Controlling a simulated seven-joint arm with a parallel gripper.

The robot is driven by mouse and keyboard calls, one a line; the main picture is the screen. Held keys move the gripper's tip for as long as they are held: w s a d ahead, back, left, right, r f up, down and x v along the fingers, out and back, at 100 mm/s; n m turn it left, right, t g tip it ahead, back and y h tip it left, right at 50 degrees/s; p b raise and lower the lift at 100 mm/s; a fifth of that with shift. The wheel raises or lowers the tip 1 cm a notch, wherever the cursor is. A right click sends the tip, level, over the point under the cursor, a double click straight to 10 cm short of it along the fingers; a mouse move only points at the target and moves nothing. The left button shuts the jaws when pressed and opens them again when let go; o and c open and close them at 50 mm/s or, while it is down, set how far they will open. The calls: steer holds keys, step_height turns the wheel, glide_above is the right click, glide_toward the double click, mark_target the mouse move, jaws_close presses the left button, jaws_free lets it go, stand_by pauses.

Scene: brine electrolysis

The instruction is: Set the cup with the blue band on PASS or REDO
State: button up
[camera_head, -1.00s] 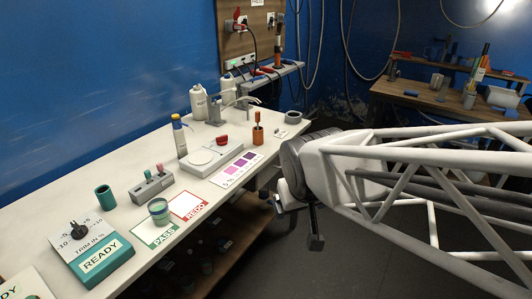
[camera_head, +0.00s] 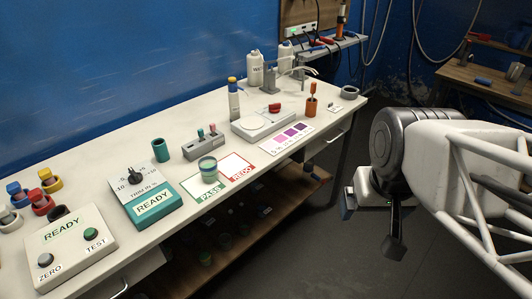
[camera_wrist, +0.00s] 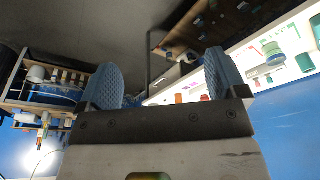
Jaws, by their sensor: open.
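The clear cup with a blue-grey band and green contents (camera_head: 208,168) stands upright on the bench. It is on the back part of the green-edged PASS card (camera_head: 203,194), near the border with the red-edged REDO card (camera_head: 237,163). My gripper (camera_head: 370,225) is off the bench's front edge, to the right of the cup and well apart from it. In the wrist view my gripper (camera_wrist: 163,80) shows its two blue pads spread wide with nothing between them. The bench looks tilted and small there.
Behind the cards are a grey block with pegs (camera_head: 205,146) and a teal cup (camera_head: 160,150). A white device with a round plate (camera_head: 252,123) stands further right. The READY box (camera_head: 153,203) is left of the cards. Open floor lies in front of the bench.

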mark_target(214, 175)
steer(key=w+a+f+n+t+y, duration=0.1)
steer(key=w+a+f+n+t, duration=0.15)
steer(key=w+a+f, duration=0.65)
steer(key=w+a+n+t+y, duration=0.1)
steer(key=w+a+n+t, duration=0.2)
steer(key=w, duration=1.3)
steer(key=w+a+f+n+y, duration=0.1)
steer(key=a+f+y, duration=0.1)
steer(key=a+f, duration=0.2)
steer(key=w+a+f+n+t+y, duration=0.1)
steer(key=w+a+f+y, duration=0.1)
steer(key=a, duration=0.7)
steer(key=w+a+f+n+t+y, duration=0.1)
steer(key=a+f+y, duration=0.2)
steer(key=a+f, duration=0.3)
steer(key=shift+w+a+f+n+y, duration=0.2)
steer(key=shift+w+f+n+y, duration=0.1)
steer(key=shift+f+y, duration=0.15)
steer(key=shift+s+a+f+y, duration=0.1)
steer(key=shift+a+f+y, duration=0.25)
steer(key=shift+a, duration=0.15)
steer(key=shift+x, duration=1.25)
